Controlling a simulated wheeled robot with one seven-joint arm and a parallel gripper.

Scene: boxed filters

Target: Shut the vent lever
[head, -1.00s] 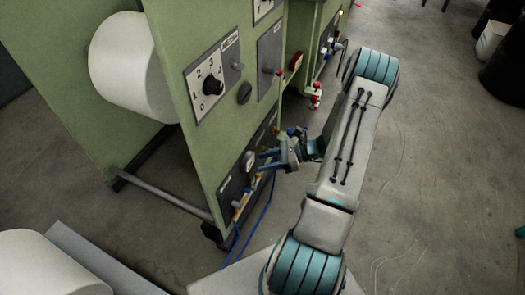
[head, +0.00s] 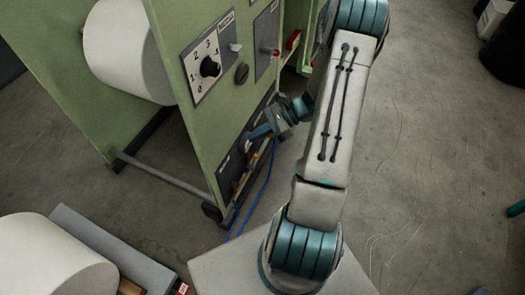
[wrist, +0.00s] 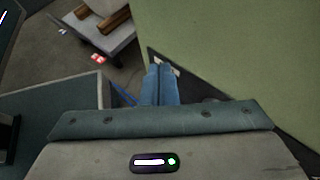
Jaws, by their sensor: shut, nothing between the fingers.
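My gripper (head: 252,135) reaches down-left to the dark lower panel (head: 227,172) on the side of the green machine. In the wrist view its two blue fingers (wrist: 160,72) lie side by side, shut with nothing between them. The fingertips are close to the panel; I cannot tell whether they touch it. A small pale fitting (wrist: 176,70) shows just beyond the fingertips. Yellowish fittings (head: 240,184) with blue hoses show lower on the panel. I cannot tell which part is the vent lever; the fingers hide part of the panel.
The green machine (head: 180,130) carries a dial panel (head: 207,63) and a switch panel (head: 266,40) above my gripper. A large white roll (head: 122,50) is at its left. Blue hoses (head: 262,190) hang in front. The floor to the right is open.

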